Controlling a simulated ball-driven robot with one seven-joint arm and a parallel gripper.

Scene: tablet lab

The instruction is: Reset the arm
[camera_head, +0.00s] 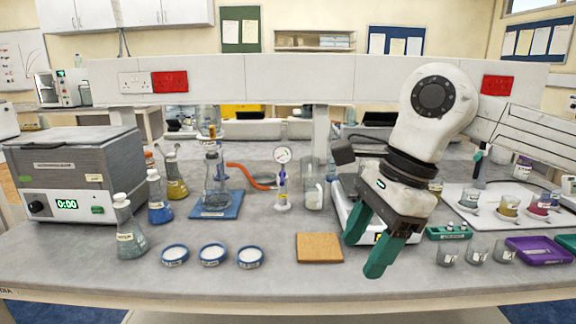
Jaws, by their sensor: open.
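My gripper (366,258) hangs over the right-centre part of the bench, with its green fingers pointing down and to the left. Its fingers are apart and I see nothing between them. My white arm (432,115) comes down from the upper right and bends at a dark joint above the gripper. The gripper hides part of a white instrument (341,208) behind it.
A wooden square (319,247) lies left of the gripper. Three small dishes (212,254) line the front left. Flasks (130,226) and a grey bath (75,170) stand left. Small beakers (477,252) and a purple tray (535,250) stand right.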

